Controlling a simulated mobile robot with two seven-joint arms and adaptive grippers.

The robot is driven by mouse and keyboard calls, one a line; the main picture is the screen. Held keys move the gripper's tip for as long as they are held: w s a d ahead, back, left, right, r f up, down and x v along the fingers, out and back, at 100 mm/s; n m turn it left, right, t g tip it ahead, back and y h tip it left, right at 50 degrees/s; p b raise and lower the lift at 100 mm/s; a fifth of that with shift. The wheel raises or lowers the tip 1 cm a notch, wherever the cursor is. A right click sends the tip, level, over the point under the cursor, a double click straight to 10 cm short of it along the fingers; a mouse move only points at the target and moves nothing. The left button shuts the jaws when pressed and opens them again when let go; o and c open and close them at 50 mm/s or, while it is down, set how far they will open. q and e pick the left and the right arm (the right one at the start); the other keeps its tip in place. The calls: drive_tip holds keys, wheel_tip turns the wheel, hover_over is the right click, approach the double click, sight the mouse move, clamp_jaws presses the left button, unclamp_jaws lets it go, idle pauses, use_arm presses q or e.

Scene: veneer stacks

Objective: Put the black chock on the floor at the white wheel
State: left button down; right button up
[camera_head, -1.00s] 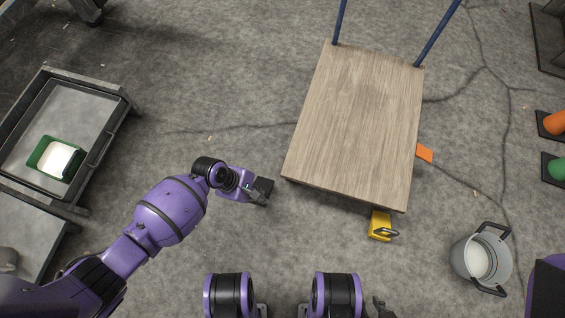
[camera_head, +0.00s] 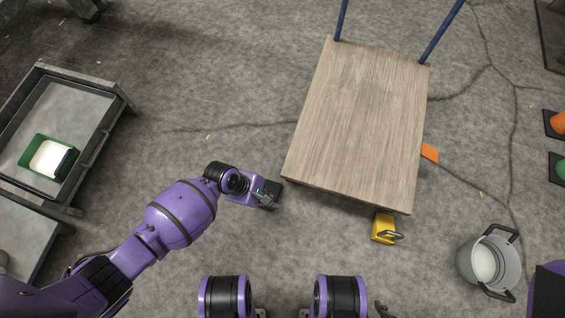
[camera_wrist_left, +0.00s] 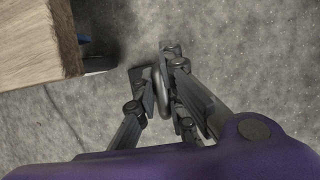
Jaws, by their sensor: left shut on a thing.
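My left gripper (camera_head: 267,194) is shut on the black chock (camera_head: 275,191), low near the front left corner of the wooden cart deck (camera_head: 355,130). In the left wrist view the chock (camera_wrist_left: 138,78) is a dark block at the fingertips (camera_wrist_left: 157,85), partly hidden by them. I cannot tell whether it touches the floor. Below the deck edge in the wrist view is a dark round part with a pale band (camera_wrist_left: 100,64), perhaps the wheel; its colour is unclear. A dark piece (camera_head: 383,311) at the bottom edge may be my right gripper.
A yellow chock (camera_head: 383,228) with a handle and an orange piece (camera_head: 430,153) lie by the cart. A grey bucket (camera_head: 487,262) stands at right. Floor left of the cart is clear.

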use_arm(q)
drive_tip(key=d+b, duration=0.1)
drive_tip(key=d, duration=0.1)
drive_tip(key=d+f+b, duration=0.1)
drive_tip(key=d, duration=0.2)
drive_tip(key=shift+d+f, duration=0.1)
drive_tip(key=shift+d, duration=0.05)
idle(0.5)
drive_tip(key=c, duration=1.8)
unclamp_jaws()
